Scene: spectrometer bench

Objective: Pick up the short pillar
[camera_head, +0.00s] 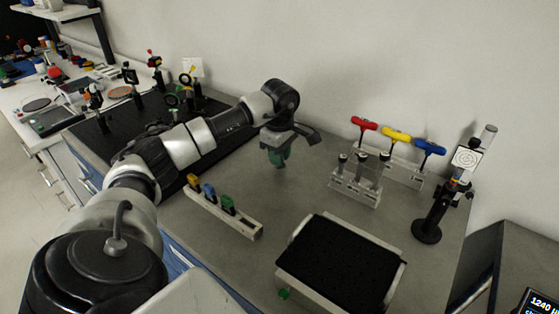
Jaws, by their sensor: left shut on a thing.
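A clear rack (356,190) stands right of centre on the grey bench. Several small posts with dark tops stand in it, among them a left post (342,159) and a taller right post (383,158). I cannot tell for sure which is the short pillar. My right gripper is not in view.
A black-topped tray (340,264) lies in front of the rack. A pale holder (245,225) with coloured handles stands left of it. Red, yellow and blue T-handles (396,134) are behind the rack. A post mount (427,230) stands at right. Optics stand on a black board (105,140) at left.

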